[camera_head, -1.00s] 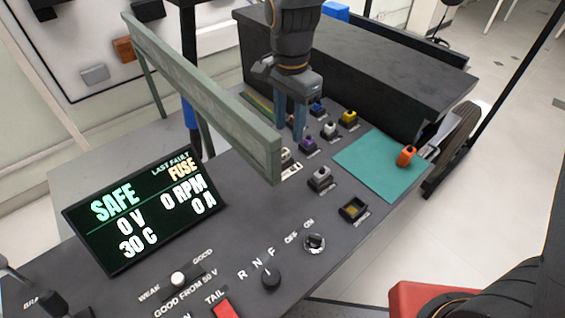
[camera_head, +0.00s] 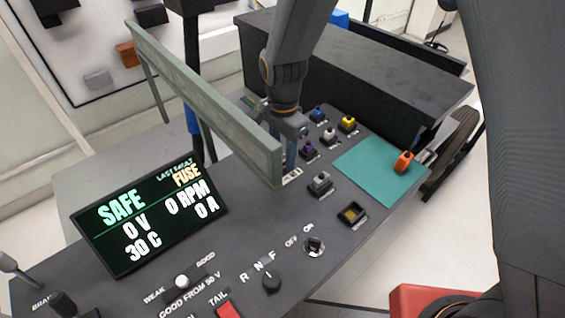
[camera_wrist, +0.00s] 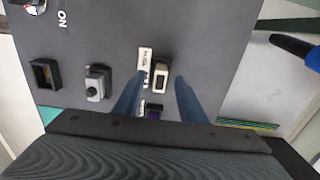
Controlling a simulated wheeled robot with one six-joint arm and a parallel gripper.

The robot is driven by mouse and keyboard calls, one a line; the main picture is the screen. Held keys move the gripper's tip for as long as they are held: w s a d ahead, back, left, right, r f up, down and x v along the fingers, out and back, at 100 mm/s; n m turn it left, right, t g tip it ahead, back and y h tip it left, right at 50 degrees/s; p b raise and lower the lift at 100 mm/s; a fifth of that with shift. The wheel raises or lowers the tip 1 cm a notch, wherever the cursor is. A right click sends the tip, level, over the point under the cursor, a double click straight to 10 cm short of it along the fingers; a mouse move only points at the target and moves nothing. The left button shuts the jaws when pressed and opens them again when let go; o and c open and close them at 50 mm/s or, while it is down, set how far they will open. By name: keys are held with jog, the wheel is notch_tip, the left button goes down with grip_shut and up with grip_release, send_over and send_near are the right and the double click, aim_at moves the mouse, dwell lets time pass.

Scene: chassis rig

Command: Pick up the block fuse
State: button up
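A cream block (camera_wrist: 161,77) in a dark holder stands beside a white label strip on the panel; I take it as the block fuse, but cannot read its label. My gripper (camera_wrist: 158,82) is open, with its two blue fingers apart and the cream block between and just beyond their tips in the wrist view. Whether they touch it cannot be told. In the head view my gripper (camera_head: 290,165) points down at the label strip behind the green-grey bar's end, and hides the cream block.
The green-grey raised bar (camera_head: 205,95) runs close beside my gripper. Purple (camera_head: 307,148), white (camera_head: 329,136), yellow (camera_head: 347,123), blue (camera_head: 317,113) and grey (camera_head: 320,183) blocks stand nearby. An orange piece (camera_head: 403,161) lies on the teal mat (camera_head: 375,180).

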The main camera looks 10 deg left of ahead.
grip_shut()
jog(key=shift+r, duration=0.15)
